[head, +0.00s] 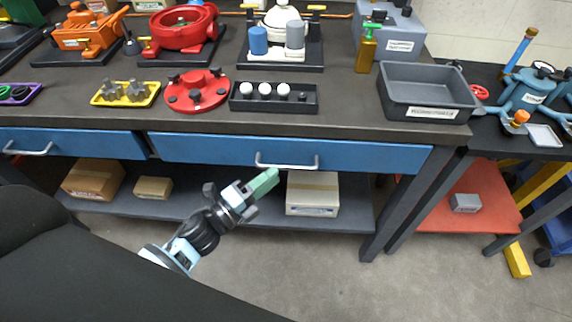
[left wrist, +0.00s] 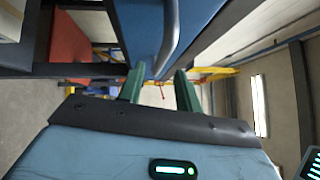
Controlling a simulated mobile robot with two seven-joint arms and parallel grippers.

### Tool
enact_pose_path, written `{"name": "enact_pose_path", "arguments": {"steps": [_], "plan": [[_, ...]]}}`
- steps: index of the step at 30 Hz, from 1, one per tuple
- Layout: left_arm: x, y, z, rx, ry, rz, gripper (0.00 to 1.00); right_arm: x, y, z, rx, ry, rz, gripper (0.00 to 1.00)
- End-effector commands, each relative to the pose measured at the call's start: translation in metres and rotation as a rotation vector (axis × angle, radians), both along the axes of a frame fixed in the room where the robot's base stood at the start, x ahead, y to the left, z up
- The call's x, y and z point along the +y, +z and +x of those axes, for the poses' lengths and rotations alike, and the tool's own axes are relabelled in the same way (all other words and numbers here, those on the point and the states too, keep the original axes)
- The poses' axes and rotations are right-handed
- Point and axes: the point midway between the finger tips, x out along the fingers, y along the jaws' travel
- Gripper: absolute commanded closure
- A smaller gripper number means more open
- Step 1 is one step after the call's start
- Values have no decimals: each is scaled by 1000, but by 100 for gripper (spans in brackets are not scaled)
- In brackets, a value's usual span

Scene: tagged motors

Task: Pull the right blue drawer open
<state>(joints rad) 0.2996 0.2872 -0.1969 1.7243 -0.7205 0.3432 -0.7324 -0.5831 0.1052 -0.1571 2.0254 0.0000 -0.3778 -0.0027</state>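The right blue drawer (head: 370,157) looks shut under the bench top, with its silver handle (head: 287,165) on the front. My left gripper (head: 268,179) has green fingers and is just below the left end of that handle in the head view. In the left wrist view, the two fingers (left wrist: 160,90) stand apart. The drawer's blue front (left wrist: 138,25) and the curved handle (left wrist: 172,42) show beyond them, with the handle's lower end lined up with the gap. I cannot tell whether the fingers touch the handle. My right gripper is not in view.
The left blue drawer (head: 75,144) is beside it. A lower shelf (head: 345,218) holds cardboard boxes, one (head: 312,193) close to my left gripper. The bench top (head: 330,90) carries a grey bin (head: 425,92), a black tray (head: 273,98) and motor parts. The floor in front is clear.

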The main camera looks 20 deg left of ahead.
Motion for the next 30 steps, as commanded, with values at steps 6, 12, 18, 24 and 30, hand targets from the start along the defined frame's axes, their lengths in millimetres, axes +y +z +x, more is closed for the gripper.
{"name": "enact_pose_path", "arguments": {"steps": [6, 12, 18, 24, 30], "plan": [[-16, 6, 29, -3, -1, -4, 66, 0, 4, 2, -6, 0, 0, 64], [-24, 7, 43, 1, 0, -3, 66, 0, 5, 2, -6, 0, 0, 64], [-26, 7, 45, 1, 1, -3, 66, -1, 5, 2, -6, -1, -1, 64], [-25, 7, 44, 1, 0, -3, 76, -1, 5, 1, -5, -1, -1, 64], [-25, 7, 44, 1, 0, -3, 100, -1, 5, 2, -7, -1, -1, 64]]}}
